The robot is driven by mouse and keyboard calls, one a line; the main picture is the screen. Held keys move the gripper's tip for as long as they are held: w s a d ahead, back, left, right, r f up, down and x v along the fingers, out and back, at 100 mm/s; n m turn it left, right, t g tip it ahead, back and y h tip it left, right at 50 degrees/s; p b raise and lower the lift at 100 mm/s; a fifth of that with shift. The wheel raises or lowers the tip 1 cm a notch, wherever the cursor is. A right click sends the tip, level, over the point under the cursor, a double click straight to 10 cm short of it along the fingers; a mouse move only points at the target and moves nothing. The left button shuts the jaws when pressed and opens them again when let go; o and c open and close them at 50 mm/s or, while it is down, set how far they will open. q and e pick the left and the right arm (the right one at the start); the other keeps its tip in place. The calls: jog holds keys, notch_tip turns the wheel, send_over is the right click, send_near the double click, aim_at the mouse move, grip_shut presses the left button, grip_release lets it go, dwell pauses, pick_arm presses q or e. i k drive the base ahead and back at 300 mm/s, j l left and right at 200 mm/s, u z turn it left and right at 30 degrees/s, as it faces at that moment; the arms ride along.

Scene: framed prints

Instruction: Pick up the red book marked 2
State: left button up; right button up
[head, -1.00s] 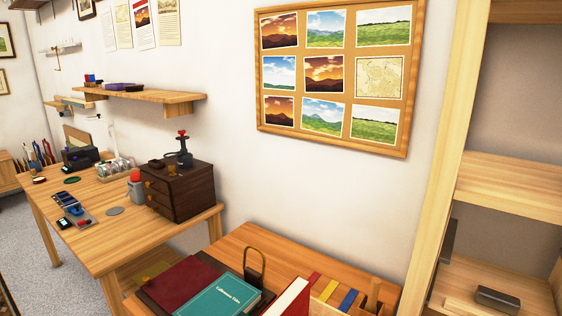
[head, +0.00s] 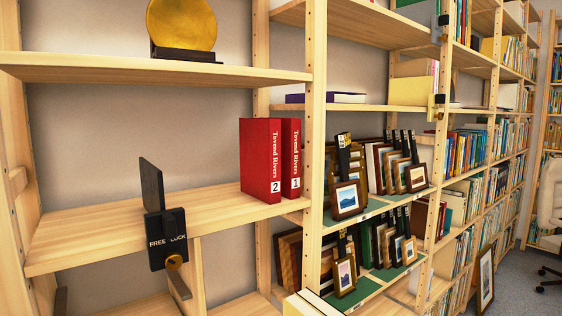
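The red book marked 2 (head: 261,160) stands upright on the middle shelf of the wooden bookcase in the head view. Its spine faces out and reads "Tovend Rivers" with a white label 2 near the bottom. A matching red book marked 1 (head: 291,158) stands directly to its right, against or very near the shelf upright. Neither of my grippers shows in the head view.
A black bookend-like plate marked "FREE LUCK" (head: 167,240) stands at the front edge of the same shelf (head: 110,228), left of the books. Bare shelf lies between them. A gold disc (head: 181,28) sits above. Framed prints (head: 347,198) fill the shelves to the right.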

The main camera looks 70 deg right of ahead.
aim_at(260, 138)
jog(key=z, duration=1.95)
